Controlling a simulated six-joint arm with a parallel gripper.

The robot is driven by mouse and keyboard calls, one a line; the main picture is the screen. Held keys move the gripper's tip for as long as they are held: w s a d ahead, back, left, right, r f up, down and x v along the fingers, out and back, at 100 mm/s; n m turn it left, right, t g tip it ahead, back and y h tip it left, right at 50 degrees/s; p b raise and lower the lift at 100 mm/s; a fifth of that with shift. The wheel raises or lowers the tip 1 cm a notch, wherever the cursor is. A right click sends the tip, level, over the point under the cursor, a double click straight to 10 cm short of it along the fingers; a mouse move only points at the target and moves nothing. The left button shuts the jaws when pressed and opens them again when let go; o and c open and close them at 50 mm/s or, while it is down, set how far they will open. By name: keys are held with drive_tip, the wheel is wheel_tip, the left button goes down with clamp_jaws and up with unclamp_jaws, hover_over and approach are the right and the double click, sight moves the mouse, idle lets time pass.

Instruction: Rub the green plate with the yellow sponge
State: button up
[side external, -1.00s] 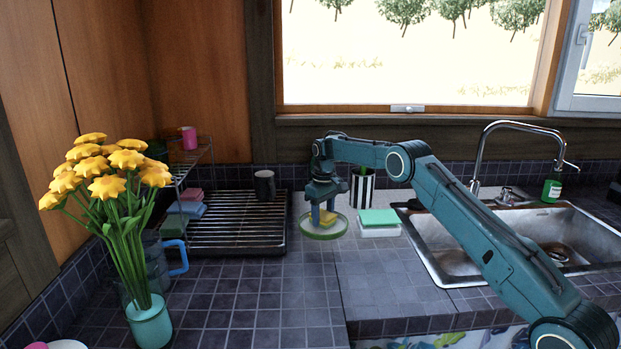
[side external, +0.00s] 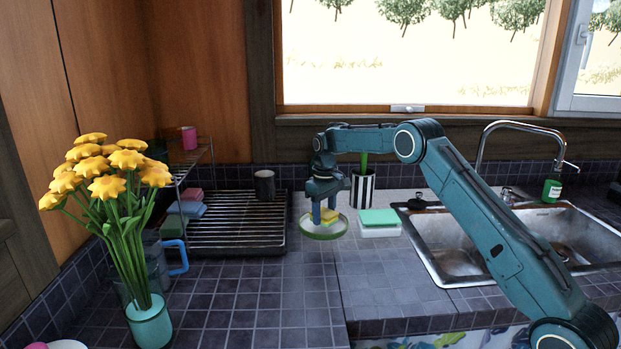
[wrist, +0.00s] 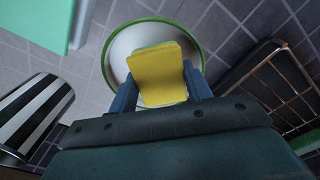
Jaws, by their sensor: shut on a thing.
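The green plate (side external: 324,236) lies on the tiled counter, right of the drying rack in the side view. In the wrist view the plate (wrist: 113,65) shows a pale inside and a green rim. The yellow sponge (side external: 329,215) is between the fingers of my gripper (side external: 323,216), over the plate's inside. In the wrist view my gripper (wrist: 160,92) is shut on the sponge (wrist: 158,68), a finger on each side. The sponge looks low over the plate; I cannot tell whether it touches. It hides part of the plate's middle.
A green-topped white box (side external: 379,231) stands just right of the plate. A black-and-white striped pot (side external: 362,190) stands behind. The wire drying rack (side external: 236,240) with a dark mug (side external: 264,186) is to the left, the sink (side external: 450,264) to the right. The front counter is clear.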

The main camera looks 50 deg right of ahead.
drive_tip(key=shift+r, duration=2.8)
